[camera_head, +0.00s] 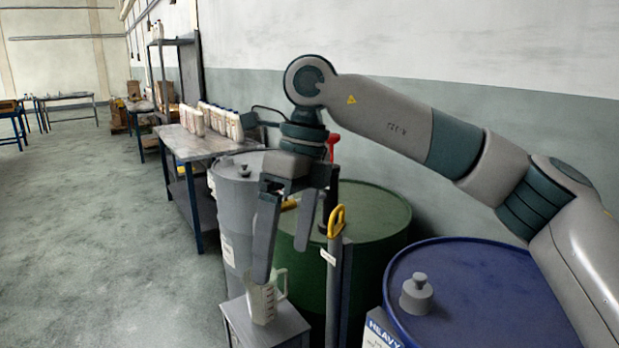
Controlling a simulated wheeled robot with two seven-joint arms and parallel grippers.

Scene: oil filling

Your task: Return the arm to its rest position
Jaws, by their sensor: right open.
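My right arm (385,112) comes in from the right edge, arches over the blue drum and bends downward at the wrist. My right gripper (284,268) points down with its two fingers apart. In the picture its fingertips overlap the area just above a clear measuring jug (265,300), which stands on a small grey stand (262,328). No object shows between the fingers. I cannot tell whether a fingertip touches the jug. My left gripper does not show.
A blue drum (470,290) stands at the right, a green drum (375,222) behind the gripper, and a grey drum (232,210) left of it. A workbench (190,145) holds several bottles. The floor at left is clear.

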